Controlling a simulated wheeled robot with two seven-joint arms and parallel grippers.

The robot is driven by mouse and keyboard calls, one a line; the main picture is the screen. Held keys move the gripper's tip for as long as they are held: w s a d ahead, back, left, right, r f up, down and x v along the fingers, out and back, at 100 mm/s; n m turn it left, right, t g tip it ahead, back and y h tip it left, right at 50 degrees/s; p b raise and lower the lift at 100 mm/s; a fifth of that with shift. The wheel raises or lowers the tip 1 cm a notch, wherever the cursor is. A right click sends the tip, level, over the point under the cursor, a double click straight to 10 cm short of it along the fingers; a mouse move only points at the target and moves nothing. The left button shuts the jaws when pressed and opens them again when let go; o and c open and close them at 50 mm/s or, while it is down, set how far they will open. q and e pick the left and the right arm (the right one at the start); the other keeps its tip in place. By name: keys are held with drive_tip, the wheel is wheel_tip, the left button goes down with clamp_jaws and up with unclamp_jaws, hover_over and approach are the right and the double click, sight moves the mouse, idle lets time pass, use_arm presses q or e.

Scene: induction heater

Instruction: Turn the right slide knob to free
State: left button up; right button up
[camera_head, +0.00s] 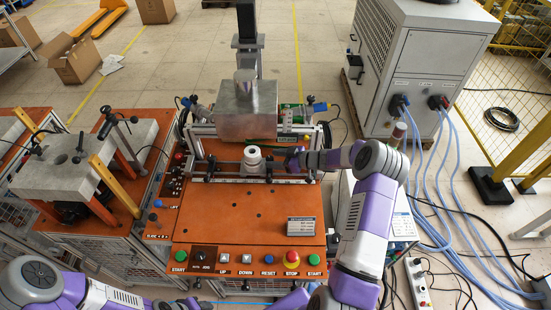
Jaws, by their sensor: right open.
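The induction heater's orange bench (245,215) stands in the middle of the head view. A slide rail with dark clamps crosses it, around a white ring-shaped part (252,155). A small dark knob (310,178) sits at the rail's right end; its turn setting is too small to read. My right gripper (293,159) is open at the right end of the rail, pointing left, close to this knob. I cannot tell whether they touch. My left gripper (184,303) is low at the bottom edge, in front of the bench and away from the rail; its fingers are unclear.
A metal block (247,110) stands behind the rail. A button panel (245,260) runs along the bench front. A grey cabinet (430,65) with blue hoses stands at the back right. A second bench with a grey plate (85,155) is at the left.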

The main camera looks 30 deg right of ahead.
drive_tip(key=v, duration=0.7)
drive_tip(key=shift+s+d, duration=0.1)
